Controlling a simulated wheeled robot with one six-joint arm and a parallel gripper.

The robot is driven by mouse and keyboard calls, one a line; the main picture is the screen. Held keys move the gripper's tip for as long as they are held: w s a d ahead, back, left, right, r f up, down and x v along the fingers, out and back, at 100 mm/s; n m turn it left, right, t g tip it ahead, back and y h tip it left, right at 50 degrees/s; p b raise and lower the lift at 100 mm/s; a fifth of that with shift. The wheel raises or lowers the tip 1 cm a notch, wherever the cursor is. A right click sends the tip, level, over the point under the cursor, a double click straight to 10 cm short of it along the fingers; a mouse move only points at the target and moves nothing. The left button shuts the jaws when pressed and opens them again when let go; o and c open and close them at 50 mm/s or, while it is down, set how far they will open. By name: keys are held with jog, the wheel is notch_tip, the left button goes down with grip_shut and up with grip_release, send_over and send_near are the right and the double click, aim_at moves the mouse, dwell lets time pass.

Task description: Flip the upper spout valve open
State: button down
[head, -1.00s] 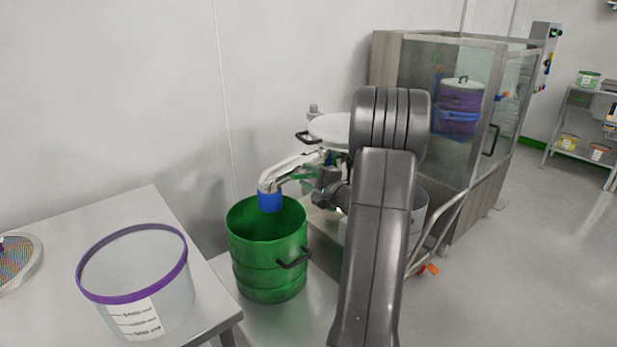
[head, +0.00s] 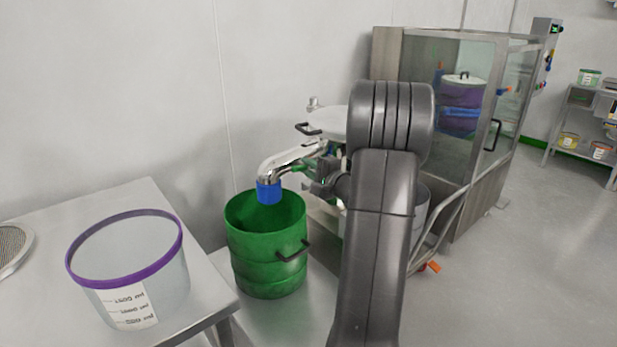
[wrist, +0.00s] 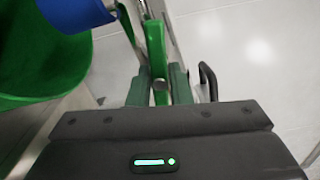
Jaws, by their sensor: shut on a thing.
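The chrome spout (head: 283,162) bends down to a blue end collar (head: 269,191) above an open green drum (head: 262,245). A green valve lever (head: 303,166) shows beside the spout, partly hidden by my gripper (head: 325,184). In the wrist view the green lever (wrist: 155,45) stands between the two fingers of my gripper (wrist: 160,85), which is shut on it. The blue collar (wrist: 75,12) is at the upper left there. The valve body is mostly hidden behind my arm, so I cannot tell the valve's state.
A steel table (head: 200,275) with a purple-rimmed clear tub (head: 170,280) stands at the front left. A glass-walled cabinet (head: 440,80) is behind and right of my arm. A shelf (head: 575,120) with tubs stands at the far right. The floor right is clear.

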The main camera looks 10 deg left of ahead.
jog(key=shift+f+n+b, duration=0.25)
jog(key=shift+n+b, duration=0.15)
jog(key=shift+b, duration=0.35)
jog(key=shift+r, duration=0.2)
jog(key=c, duration=1.3)
grip_release()
jog(key=v, duration=1.3)
jog(key=shift+s+d, duration=0.25)
jog(key=shift+s, duration=0.05)
